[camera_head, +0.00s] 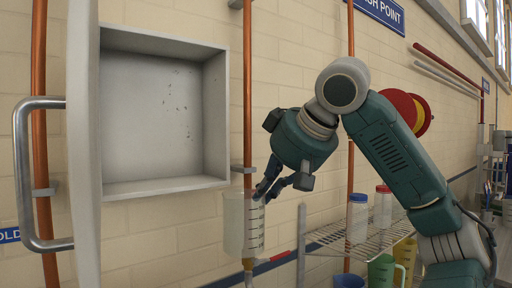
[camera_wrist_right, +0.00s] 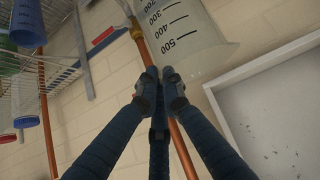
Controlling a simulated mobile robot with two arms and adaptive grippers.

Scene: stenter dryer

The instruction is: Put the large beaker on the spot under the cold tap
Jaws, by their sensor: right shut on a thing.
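The large beaker (camera_head: 235,225) is translucent white with dark graduation marks. It hangs upright in the air before the brick wall, beside a copper pipe. My right gripper (camera_head: 262,190) is shut on its upper rim at the right. A blue sign (camera_head: 9,235), cut off and reading "OLD", is on the wall at the far left. The cold tap and the spot under it are not in view. My left gripper is not in view.
An open, empty wall cabinet (camera_head: 150,188) is left of the beaker; its door (camera_head: 84,140) with a metal handle (camera_head: 22,175) stands toward me. A wire rack (camera_head: 335,238) holds bottles and coloured jugs (camera_head: 381,271) at right.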

